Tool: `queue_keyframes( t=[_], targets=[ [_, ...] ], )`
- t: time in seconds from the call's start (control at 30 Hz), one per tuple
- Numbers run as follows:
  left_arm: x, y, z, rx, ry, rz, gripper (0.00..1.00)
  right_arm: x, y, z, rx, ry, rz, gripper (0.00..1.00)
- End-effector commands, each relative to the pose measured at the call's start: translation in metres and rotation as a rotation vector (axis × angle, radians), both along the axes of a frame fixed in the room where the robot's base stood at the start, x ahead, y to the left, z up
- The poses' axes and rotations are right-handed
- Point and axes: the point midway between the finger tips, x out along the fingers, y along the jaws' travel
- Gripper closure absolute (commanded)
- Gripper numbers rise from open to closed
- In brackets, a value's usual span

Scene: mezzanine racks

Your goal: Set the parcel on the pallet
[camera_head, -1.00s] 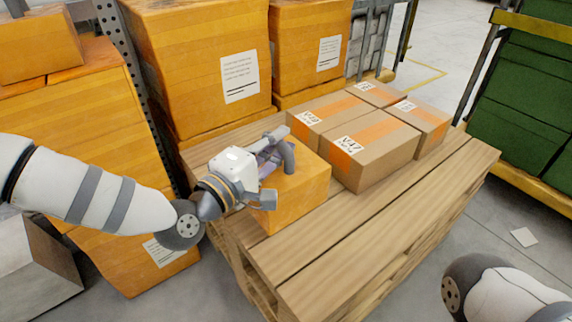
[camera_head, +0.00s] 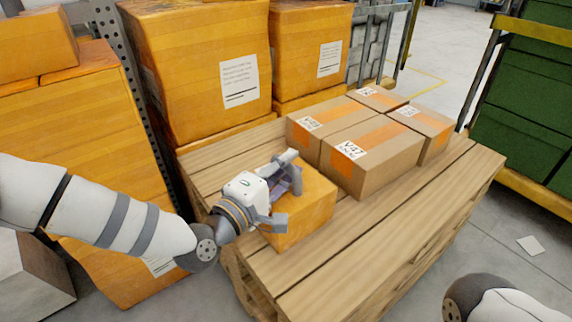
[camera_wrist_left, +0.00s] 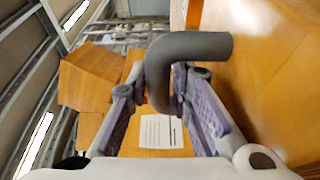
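The parcel is an orange-yellow box (camera_head: 308,212) on the left part of the wooden pallet (camera_head: 410,225), just left of the brown cartons. My left gripper (camera_head: 287,185) is at the parcel's upper left side, with its fingers spread. In the left wrist view a bent grey handle (camera_wrist_left: 188,45) comes off an orange face and lies between the fingers of my left gripper (camera_wrist_left: 158,85), with gaps on both sides. The gripper hides part of the parcel's top and most of the handle in the head view. My right gripper is out of view.
Several brown cartons (camera_head: 368,160) with orange tape stand on the pallet behind the parcel. Large orange boxes (camera_head: 200,75) stack behind and left. Green crates (camera_head: 525,105) sit on a rack at right. The pallet's front boards are bare.

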Motion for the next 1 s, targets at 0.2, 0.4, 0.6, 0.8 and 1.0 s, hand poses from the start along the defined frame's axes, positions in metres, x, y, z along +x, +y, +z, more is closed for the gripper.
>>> queue_keyframes(
  t=[0.2,0.4,0.6,0.8,1.0],
  targets=[
    [0.0,0.0,0.001,0.0,0.0,0.0,0.64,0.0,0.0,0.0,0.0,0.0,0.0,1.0],
    [-0.004,0.003,0.005,0.0,0.0,0.001,0.64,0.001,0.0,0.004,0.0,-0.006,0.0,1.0],
    [-0.046,0.034,0.007,0.0,0.001,0.001,0.64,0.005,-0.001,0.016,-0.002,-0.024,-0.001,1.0],
    [-0.083,0.061,0.005,0.0,0.0,0.001,0.64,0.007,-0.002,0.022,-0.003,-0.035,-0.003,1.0],
    [-0.097,0.071,0.004,-0.001,-0.001,0.0,0.64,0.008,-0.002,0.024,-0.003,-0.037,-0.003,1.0]
  ],
)
